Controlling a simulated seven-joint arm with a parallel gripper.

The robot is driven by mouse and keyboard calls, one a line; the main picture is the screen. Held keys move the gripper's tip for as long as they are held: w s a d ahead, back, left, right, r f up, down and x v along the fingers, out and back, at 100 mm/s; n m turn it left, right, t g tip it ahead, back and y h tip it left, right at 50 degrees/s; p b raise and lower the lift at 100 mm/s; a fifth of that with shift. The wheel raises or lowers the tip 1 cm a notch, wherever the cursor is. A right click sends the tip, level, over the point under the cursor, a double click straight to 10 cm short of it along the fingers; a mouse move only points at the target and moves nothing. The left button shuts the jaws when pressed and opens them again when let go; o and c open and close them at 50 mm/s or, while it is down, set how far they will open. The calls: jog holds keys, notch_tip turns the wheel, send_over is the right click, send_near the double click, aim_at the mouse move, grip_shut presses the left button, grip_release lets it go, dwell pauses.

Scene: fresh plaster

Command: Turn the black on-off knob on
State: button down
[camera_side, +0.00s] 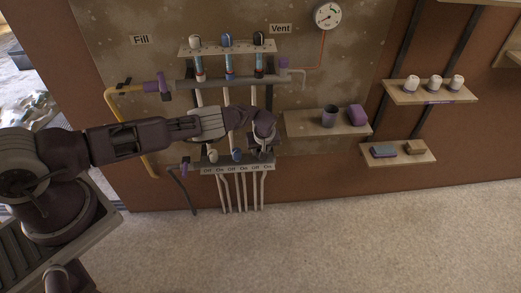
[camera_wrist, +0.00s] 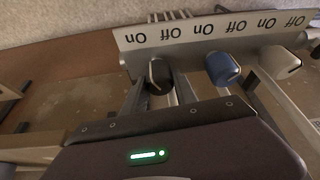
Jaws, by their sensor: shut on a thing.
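The black on-off knob (camera_wrist: 159,75) is on the lower manifold, beside the blue knob (camera_wrist: 222,68), in the wrist view. Its label strip (camera_wrist: 215,30) reads On and Off in turn, upside down in that view. My gripper (camera_wrist: 160,88) is shut on the black knob, with one finger on each side. In the side view my gripper (camera_side: 261,147) reaches down to the right end of the lower manifold and mostly hides the black knob there. I cannot tell exactly how far the knob is turned.
The white knob (camera_side: 213,156) and the blue knob (camera_side: 236,155) are close to the left of my gripper. Above are the upper pipe (camera_side: 225,80) and upper valves. A small shelf (camera_side: 300,124) with a cup (camera_side: 329,116) is close on the right. The floor in front is clear.

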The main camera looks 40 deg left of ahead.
dwell(0.4)
jog(key=c, duration=1.3)
grip_release()
jog(key=shift+o, duration=0.2)
jog(key=shift+r+n, duration=0.3)
jog(key=shift+r, duration=0.4)
jog(key=v, duration=0.5)
jog(key=shift+s+d+r, duration=0.25)
jog(key=shift+d, duration=0.1)
